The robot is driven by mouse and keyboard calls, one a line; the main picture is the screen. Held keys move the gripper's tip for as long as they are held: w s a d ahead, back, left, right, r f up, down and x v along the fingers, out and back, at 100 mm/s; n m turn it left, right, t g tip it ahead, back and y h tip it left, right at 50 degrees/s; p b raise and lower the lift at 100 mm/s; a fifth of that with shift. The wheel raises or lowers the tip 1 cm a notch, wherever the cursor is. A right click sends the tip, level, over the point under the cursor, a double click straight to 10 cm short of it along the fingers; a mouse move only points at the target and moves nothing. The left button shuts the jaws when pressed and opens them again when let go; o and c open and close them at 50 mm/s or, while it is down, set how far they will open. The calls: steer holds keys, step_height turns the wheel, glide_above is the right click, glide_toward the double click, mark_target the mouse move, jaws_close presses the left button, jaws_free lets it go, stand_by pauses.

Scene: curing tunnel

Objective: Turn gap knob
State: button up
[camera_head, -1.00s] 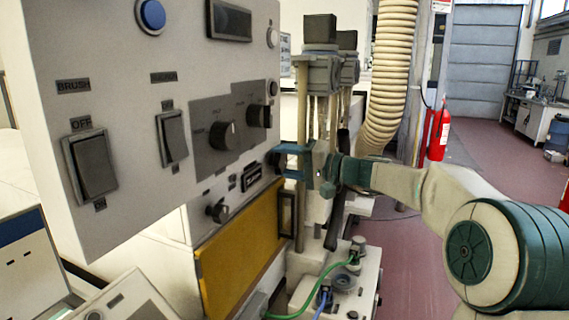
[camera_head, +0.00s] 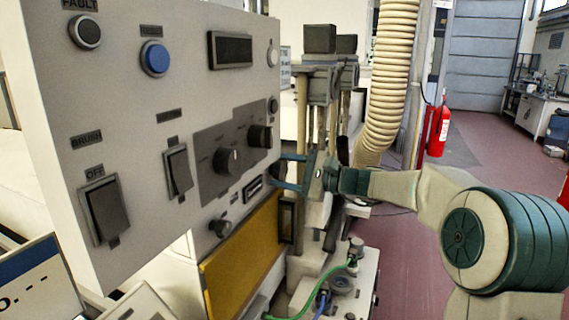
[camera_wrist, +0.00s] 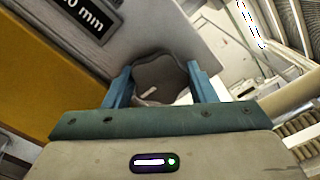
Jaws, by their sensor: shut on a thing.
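The gap knob (camera_wrist: 160,75) is a dark, lobed knob with a white pointer line, on the grey panel in the wrist view. My gripper (camera_wrist: 160,86) has its two blue fingers on either side of the knob and is shut on it. In the head view my gripper (camera_head: 277,171) reaches the right edge of the control panel (camera_head: 150,110) from the right, one finger above the other. The knob itself is hard to make out there between the fingers. A dark label ending in "0 mm" (camera_wrist: 80,15) is beside the knob in the wrist view.
Other panel controls lie to the left: two dark knobs (camera_head: 226,160), a blue button (camera_head: 154,58), rocker switches (camera_head: 106,210) and a small lower knob (camera_head: 220,228). A yellow panel (camera_head: 240,265) is below. A ribbed hose (camera_head: 390,80) hangs behind. Open floor is at right.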

steer(key=m+p, duration=0.5)
steer(key=shift+r+m, duration=0.2)
steer(key=shift+m, duration=0.1)
steer(key=m+p, duration=0.1)
steer(key=p, duration=0.1)
steer(key=m+p, duration=0.2)
steer(key=shift+f+m, duration=0.2)
steer(key=shift+m, duration=0.1)
steer(key=shift+f, duration=0.1)
steer(key=o, duration=1)
steer(key=shift+d, duration=0.15)
steer(key=b+v, duration=0.2)
steer(key=v, duration=1.1)
steer(key=shift+d+b, duration=0.3)
